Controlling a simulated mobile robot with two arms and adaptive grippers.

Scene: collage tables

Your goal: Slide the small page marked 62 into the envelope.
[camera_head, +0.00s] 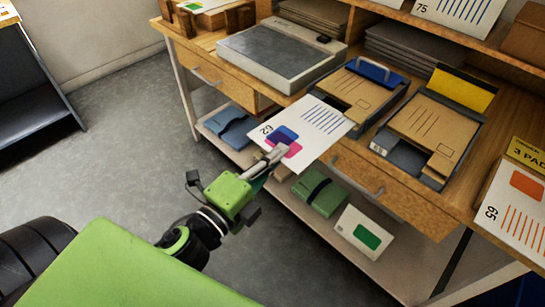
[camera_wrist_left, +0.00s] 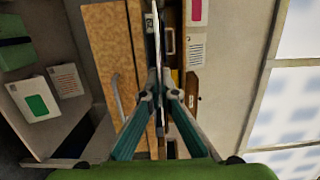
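The white page marked 62 (camera_head: 322,142), with blue and pink shapes and blue lines, is held over the table's front edge. My left gripper (camera_head: 277,153) is shut on its near edge. In the left wrist view the page (camera_wrist_left: 155,35) shows nearly edge-on between the fingertips (camera_wrist_left: 159,92). Two brown envelopes lie in dark trays beyond the page: one (camera_head: 352,92) by a blue handle-like piece, one (camera_head: 428,122) by a raised yellow flap. The page's far corner is close to the first tray; I cannot tell whether they touch. My right gripper is not in view.
A grey flat device (camera_head: 280,56) stands left of the trays on the wooden table (camera_head: 398,200). Page 65 (camera_head: 515,212) stands at the right, and page 75 (camera_head: 460,10) at the back. The lower shelf holds a green bundle (camera_head: 320,194) and a white pack (camera_head: 364,232).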

